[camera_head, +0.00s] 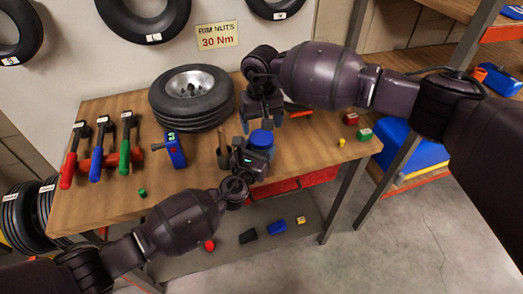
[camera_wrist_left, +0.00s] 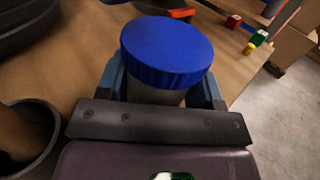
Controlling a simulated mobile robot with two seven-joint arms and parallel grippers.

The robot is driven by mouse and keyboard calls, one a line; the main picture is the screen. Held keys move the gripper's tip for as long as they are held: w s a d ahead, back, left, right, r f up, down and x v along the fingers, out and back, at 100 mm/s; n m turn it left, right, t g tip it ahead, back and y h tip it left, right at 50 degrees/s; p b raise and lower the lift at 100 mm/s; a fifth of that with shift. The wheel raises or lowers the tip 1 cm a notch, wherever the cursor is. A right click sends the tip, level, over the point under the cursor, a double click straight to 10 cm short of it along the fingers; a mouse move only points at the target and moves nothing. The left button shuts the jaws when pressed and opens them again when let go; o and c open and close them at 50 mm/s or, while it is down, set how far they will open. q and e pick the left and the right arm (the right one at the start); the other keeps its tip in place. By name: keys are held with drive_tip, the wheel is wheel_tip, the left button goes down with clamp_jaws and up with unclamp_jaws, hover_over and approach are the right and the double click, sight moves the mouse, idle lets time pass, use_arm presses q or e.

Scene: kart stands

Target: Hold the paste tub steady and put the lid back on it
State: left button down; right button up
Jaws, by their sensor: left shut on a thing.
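The paste tub (camera_wrist_left: 155,96) is pale and upright on the wooden bench, with the blue lid (camera_wrist_left: 167,48) over its top. The lid also shows in the head view (camera_head: 261,139); it looks level, but I cannot tell whether it is fully seated. My left gripper (camera_wrist_left: 160,92) is shut around the tub's body below the lid, one finger on each side. In the head view the left gripper hides most of the tub. My right gripper (camera_head: 262,119) is just behind and above the lid, its fingers apart with nothing visible between them.
A dark cup (camera_wrist_left: 35,135) stands close left of the tub. A blue tool (camera_head: 175,151), a wheel (camera_head: 191,98) and several hammers (camera_head: 97,150) occupy the bench's left and back. Small green (camera_head: 365,134) and yellow (camera_head: 341,142) pieces lie at the right. The bench's front left (camera_head: 100,208) is mostly clear.

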sight(261, 137)
drive_tip(key=shift+f, duration=2.25)
drive_tip(key=c, duration=0.7)
drive_tip(key=shift+m, duration=1.6)
drive_tip(key=shift+c, duration=0.2)
drive_tip(key=o, duration=1)
drive_tip(key=shift+r, duration=0.1)
